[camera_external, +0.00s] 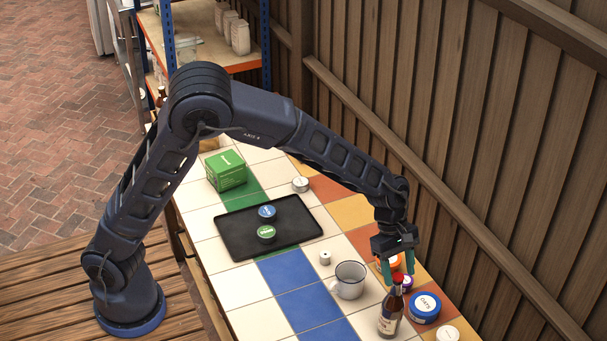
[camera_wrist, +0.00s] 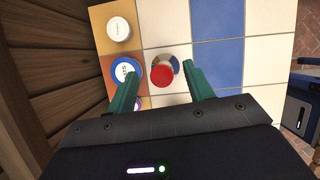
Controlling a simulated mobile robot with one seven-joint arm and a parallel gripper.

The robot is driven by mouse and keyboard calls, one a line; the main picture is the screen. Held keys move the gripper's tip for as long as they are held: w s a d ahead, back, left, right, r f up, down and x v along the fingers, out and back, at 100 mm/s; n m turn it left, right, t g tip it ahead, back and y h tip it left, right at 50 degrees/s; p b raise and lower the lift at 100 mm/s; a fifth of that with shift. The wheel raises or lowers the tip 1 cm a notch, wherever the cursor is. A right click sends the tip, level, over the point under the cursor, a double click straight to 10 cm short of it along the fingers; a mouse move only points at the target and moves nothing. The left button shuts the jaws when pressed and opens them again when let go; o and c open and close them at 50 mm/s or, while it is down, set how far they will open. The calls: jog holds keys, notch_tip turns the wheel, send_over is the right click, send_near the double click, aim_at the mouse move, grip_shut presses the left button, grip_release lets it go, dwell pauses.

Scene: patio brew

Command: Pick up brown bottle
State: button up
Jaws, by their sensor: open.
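The brown bottle (camera_external: 390,312) stands upright near the front right of the tiled table in the external view, with a red cap and a pale label. In the wrist view its red cap (camera_wrist: 162,76) shows from above, between the tips of my two green fingers. My gripper (camera_external: 398,272) is open and points down, with its fingers around the level of the bottle's cap. In the wrist view my gripper (camera_wrist: 160,82) has a gap between each finger and the cap. Contact with the bottle is not visible.
A blue-and-white tin (camera_external: 424,307) stands close right of the bottle, with a white lid (camera_external: 447,334) beyond. An orange-lidded jar (camera_external: 389,263) and a purple jar are behind the fingers. A grey mug (camera_external: 349,281) stands left. A black tray (camera_external: 268,228) holds two small tins.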

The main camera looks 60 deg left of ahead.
aim_at(395, 280)
jog(key=shift+a+x, duration=0.2)
jog(key=shift+x, duration=1.05)
jog(key=shift+a+x, duration=0.2)
jog(key=shift+x, duration=1.1)
jog(key=shift+s+f, duration=0.1)
jog(key=shift+f, duration=0.05)
grip_shut()
